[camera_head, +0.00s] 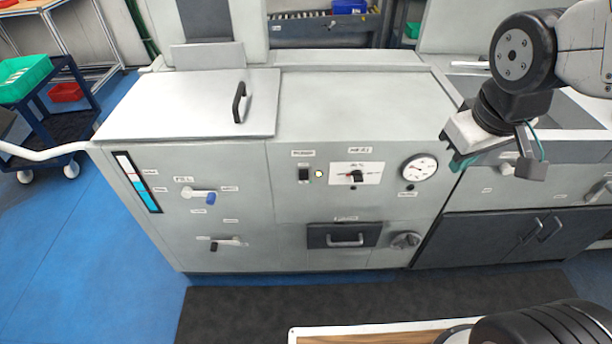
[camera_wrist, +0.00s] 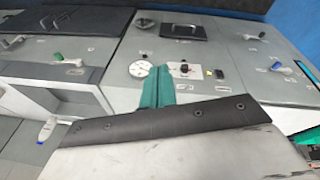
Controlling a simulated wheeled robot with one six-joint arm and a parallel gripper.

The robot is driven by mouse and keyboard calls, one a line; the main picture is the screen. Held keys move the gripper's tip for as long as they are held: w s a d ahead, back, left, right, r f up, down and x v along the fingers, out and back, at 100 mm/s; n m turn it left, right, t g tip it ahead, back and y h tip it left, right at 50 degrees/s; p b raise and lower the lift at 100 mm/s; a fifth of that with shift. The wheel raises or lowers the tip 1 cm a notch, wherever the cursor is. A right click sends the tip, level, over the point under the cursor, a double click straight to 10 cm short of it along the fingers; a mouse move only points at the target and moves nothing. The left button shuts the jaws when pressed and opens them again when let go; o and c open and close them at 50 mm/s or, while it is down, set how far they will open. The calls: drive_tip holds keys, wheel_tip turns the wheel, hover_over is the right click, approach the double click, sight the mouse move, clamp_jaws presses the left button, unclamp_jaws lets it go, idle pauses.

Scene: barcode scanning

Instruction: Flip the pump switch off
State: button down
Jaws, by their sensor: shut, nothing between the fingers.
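The pump switch (camera_head: 303,174) is a small black rocker under a label reading PUMP on the grey machine's front panel. A pale round indicator light (camera_head: 319,174) sits just right of it. In the wrist view the machine appears turned over, with the small dark switch (camera_wrist: 219,74) beside the yellowish light (camera_wrist: 209,73). Its rocker position is too small to tell. My gripper (camera_head: 458,164) is to the right of the switch, past the gauge, apart from the panel controls. Its teal fingers (camera_wrist: 160,72) are shut and empty.
A knob with a dial plate (camera_head: 357,176) and a round gauge (camera_head: 419,168) lie between the switch and my gripper. Blue-handled valve (camera_head: 210,198) is left. The space before the panel is free.

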drive_tip(key=w+a+f+n+t+y, duration=0.2)
drive_tip(key=w+a+f+n+t, duration=0.1)
drive_tip(key=w+a+f+n, duration=0.7)
drive_tip(key=w+a+f+n+y, duration=0.3)
drive_tip(key=a+f, duration=0.7)
drive_tip(key=shift+w+a+y, duration=0.25)
drive_tip(key=shift+y, duration=0.15)
